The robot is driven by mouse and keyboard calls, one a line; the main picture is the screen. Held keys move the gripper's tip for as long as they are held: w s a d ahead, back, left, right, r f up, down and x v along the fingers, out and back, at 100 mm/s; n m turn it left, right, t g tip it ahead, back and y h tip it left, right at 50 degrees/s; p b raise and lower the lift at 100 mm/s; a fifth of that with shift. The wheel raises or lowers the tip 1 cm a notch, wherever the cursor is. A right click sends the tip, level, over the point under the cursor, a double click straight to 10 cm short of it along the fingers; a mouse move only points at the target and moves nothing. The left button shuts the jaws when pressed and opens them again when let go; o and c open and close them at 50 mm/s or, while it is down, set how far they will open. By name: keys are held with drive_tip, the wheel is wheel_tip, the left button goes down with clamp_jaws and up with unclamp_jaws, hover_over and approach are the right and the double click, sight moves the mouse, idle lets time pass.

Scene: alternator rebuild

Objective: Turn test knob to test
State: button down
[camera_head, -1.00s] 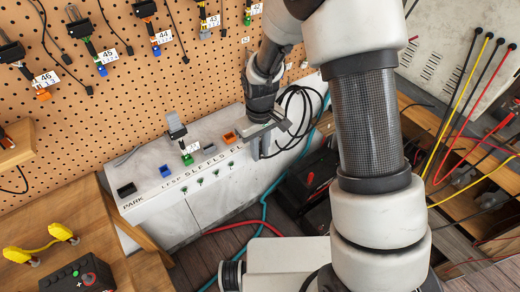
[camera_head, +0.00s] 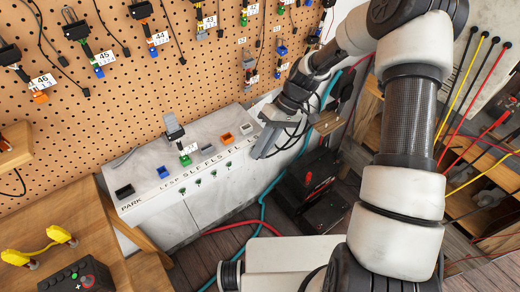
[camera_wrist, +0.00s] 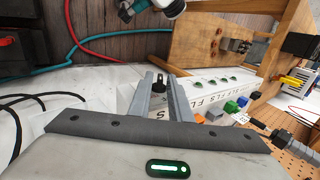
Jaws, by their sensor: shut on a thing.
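My gripper (camera_head: 262,150) is at the right end of the white cabinet (camera_head: 195,206), by its front top edge. In the wrist view my gripper (camera_wrist: 160,85) has its two grey fingers close together around a small black knob-like piece (camera_wrist: 160,82) at their tips. The fingers partly hide this piece, and I cannot read its position or any mark beside it. In the head view the gripper hides it. A lettered strip (camera_head: 195,185) runs along the cabinet's front edge, with several small green parts below it.
Coloured sockets, including a blue one (camera_head: 163,172) and an orange one (camera_head: 227,138), sit on the cabinet top. A pegboard (camera_head: 110,100) with hanging numbered parts stands behind. A black box (camera_head: 310,190) and teal and red cables lie right of the cabinet. A wooden table (camera_head: 75,220) is at left.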

drive_tip(key=shift+w+d+f+g+y+b, duration=0.1)
drive_tip(key=shift+f+g+y+b, duration=0.05)
drive_tip(key=shift+g+y+b, duration=0.5)
drive_tip(key=shift+w+d+f+g+y+b, duration=0.1)
drive_tip(key=shift+d+f+g+y+b, duration=0.1)
drive_tip(key=shift+g+y+b, duration=0.45)
drive_tip(key=shift+w+d+f+g+y+b, duration=0.15)
drive_tip(key=shift+y+b, duration=0.25)
drive_tip(key=shift+y, duration=0.5)
drive_tip(key=shift+a, duration=0.1)
drive_tip(key=c, duration=1.9)
unclamp_jaws()
drive_tip(key=v, duration=1.7)
drive_tip(key=shift+w+d+f+b, duration=0.15)
drive_tip(key=shift+w+d+b, duration=0.05)
drive_tip(key=shift+d+b, duration=0.1)
